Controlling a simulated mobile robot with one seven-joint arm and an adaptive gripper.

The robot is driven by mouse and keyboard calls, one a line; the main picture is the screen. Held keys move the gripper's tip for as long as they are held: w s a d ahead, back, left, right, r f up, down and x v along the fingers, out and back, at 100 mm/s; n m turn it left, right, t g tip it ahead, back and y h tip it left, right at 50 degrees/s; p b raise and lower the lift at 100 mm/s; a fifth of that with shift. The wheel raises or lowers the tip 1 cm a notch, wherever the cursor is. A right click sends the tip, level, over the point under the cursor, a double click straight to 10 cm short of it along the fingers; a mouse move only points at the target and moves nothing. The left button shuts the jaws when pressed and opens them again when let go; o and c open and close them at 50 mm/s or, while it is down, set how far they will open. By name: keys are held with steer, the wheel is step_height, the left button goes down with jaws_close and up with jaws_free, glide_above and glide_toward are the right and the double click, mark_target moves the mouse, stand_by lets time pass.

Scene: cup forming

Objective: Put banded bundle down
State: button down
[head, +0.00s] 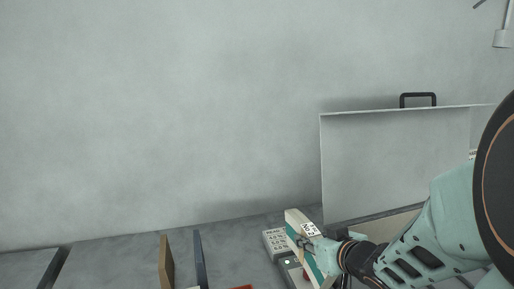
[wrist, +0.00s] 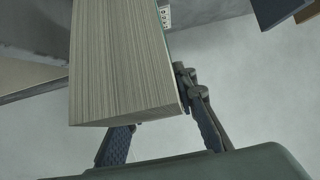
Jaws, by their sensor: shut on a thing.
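The banded bundle (head: 300,231) is a cream block with a green band and a white printed label. In the head view it is held tilted at the lower right, above the bench. My gripper (head: 314,246) is shut on it. In the wrist view the layered edge of the bundle (wrist: 122,65) fills the upper middle, and my gripper's fingers (wrist: 160,128) reach up to it, one at its right side. The far finger's contact is partly hidden by the bundle.
A grey box with printed text (head: 274,243) stands just left of the bundle. A grey panel with a black handle (head: 390,150) rises behind my arm. A brown board (head: 166,262) and a dark upright plate (head: 200,258) stand on the grey bench (head: 110,265). The bench left of them looks clear.

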step_height(320, 180, up, 14)
steer(key=p, duration=1.3)
steer(key=shift+f, duration=0.25)
steer(key=shift+w+d, duration=0.1)
steer(key=shift+d, duration=0.1)
